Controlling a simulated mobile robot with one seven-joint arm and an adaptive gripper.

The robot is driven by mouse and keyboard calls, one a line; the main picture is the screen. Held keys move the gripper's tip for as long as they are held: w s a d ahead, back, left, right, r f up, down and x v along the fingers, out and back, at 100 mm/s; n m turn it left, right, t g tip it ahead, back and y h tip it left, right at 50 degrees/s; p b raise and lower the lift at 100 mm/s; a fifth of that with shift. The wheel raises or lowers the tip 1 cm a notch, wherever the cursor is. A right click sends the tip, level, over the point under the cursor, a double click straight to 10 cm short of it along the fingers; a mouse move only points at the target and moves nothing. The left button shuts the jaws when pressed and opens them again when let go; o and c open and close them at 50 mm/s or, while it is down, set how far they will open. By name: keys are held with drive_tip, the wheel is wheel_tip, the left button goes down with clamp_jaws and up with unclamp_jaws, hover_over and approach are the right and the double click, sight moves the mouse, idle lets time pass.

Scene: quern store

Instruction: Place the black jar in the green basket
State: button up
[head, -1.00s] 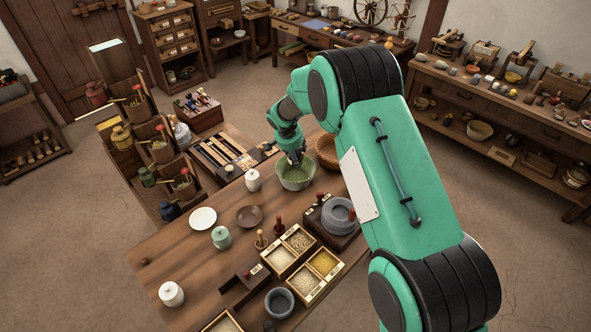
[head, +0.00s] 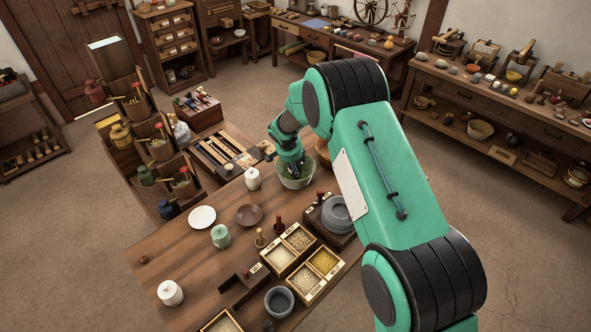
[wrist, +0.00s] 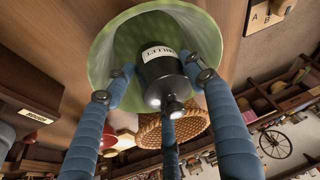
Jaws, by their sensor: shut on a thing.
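The green basket (head: 292,183) stands on the wooden table in the head view, and its pale green inside (wrist: 104,52) fills the top of the wrist view. My gripper (head: 294,168) is at the mouth of the basket in the head view. In the wrist view my gripper's blue fingers (wrist: 160,72) are shut around the black jar (wrist: 160,66). The jar has a white label, partly readable, and shows against the inside of the basket. I cannot tell whether it touches the bottom. The jar is hidden in the head view.
A wicker basket (wrist: 185,126) is close beside the green basket. A white lidded jar (head: 252,179) stands just left of it. A grey stone quern (head: 338,214) and grain boxes (head: 299,238) are nearer.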

drive_tip(key=shift+f, duration=1.3)
drive_tip(key=shift+f+b, duration=0.1)
drive_tip(key=shift+b, duration=0.25)
drive_tip(key=o, duration=1.2)
drive_tip(key=shift+r, duration=0.45)
drive_tip(key=p+v, duration=0.2)
drive_tip(key=v, duration=0.9)
drive_tip(key=shift+s, duration=0.2)
drive_tip(key=shift+r, duration=0.1)
